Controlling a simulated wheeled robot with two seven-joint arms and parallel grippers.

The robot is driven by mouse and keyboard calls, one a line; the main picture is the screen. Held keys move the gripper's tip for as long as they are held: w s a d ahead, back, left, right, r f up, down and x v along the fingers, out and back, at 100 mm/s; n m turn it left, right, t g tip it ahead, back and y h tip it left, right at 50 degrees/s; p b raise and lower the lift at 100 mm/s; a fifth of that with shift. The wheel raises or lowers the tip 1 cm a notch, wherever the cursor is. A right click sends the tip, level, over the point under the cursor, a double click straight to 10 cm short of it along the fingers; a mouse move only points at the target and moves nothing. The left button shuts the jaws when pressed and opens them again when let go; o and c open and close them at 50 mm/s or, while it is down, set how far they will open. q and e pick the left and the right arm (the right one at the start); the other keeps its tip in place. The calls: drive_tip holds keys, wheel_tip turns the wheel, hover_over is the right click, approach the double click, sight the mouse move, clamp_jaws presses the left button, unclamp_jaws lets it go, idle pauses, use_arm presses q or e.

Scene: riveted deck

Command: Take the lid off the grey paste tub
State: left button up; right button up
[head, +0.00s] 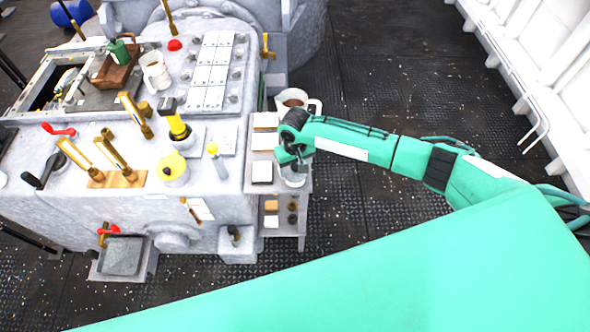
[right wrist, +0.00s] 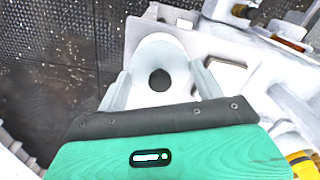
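The grey paste tub (head: 294,178) stands at the right edge of a narrow side shelf, partly hidden under my right gripper (head: 292,158). In the right wrist view, its pale round lid (right wrist: 160,55) with a dark knob (right wrist: 159,80) lies between the two fingers of my right gripper (right wrist: 160,88). The fingers are spread apart, one on each side of the lid. I cannot tell whether they touch it. The lid appears to be on the tub. My left gripper is not in view.
The side shelf (head: 262,204) runs along a grey machine (head: 225,170) with brass levers and valves. A white mug (head: 291,98) with brown contents stands behind my gripper. The dark deck (head: 370,215) is clear on the right.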

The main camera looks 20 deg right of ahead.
drive_tip(key=c, duration=0.4)
drive_tip(key=shift+r, duration=0.1)
